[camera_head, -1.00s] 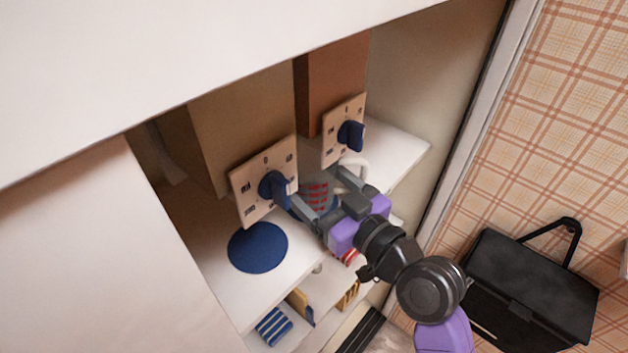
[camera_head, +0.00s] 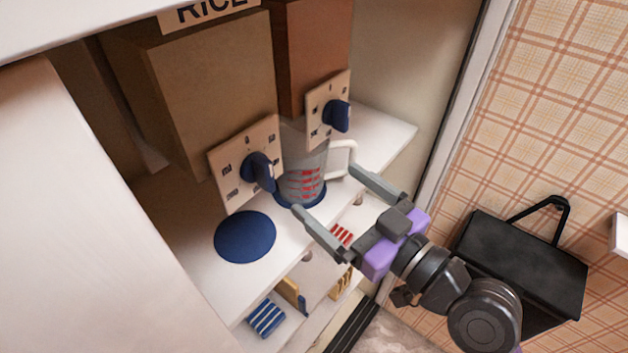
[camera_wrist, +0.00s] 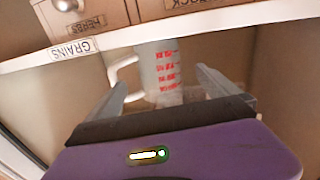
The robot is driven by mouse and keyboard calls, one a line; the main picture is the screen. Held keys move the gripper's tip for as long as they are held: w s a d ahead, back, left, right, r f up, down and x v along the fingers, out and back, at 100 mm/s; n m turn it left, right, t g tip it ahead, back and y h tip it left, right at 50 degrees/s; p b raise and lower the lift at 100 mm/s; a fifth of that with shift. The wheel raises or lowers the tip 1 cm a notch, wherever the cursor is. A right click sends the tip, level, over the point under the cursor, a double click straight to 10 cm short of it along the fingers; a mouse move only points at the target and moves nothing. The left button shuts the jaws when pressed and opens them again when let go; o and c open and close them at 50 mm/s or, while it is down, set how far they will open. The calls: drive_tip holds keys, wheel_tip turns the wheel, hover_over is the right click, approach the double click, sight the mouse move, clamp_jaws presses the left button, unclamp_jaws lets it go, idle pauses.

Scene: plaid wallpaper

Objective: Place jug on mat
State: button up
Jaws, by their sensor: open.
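The jug (camera_head: 304,168) is a clear measuring jug with red markings, a white handle and a blue base. It stands upright on the white shelf, right of the mat and between the two dial panels. It also shows in the wrist view (camera_wrist: 160,68), between the fingers. The mat (camera_head: 245,237) is a round dark blue disc lying bare on the shelf. My gripper (camera_head: 325,190) is open and empty, in front of the jug and apart from it. It also shows in the wrist view (camera_wrist: 160,85), with its fingers spread.
Two dial panels with blue knobs, a left one (camera_head: 235,185) and a right one (camera_head: 322,118), stand close to the jug. A lower shelf holds a striped blue item (camera_head: 267,317). A black bag (camera_head: 525,265) is at right.

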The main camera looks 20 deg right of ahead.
drive_tip(key=shift+b+v, duration=0.3)
drive_tip(key=shift+v, duration=1.45)
drive_tip(key=s+d+f+m+h, duration=0.55)
drive_tip(key=s+f, duration=0.35)
drive_tip(key=f, duration=0.3)
drive_tip(key=s+f+g+h, duration=0.1)
drive_tip(key=s+f+h, duration=0.1)
drive_tip(key=s, duration=1.6)
drive_tip(key=shift+d+h, duration=0.15)
drive_tip(key=shift+h, duration=0.2)
drive_tip(key=shift+s+m, duration=0.15)
drive_tip(key=shift+m, duration=0.1)
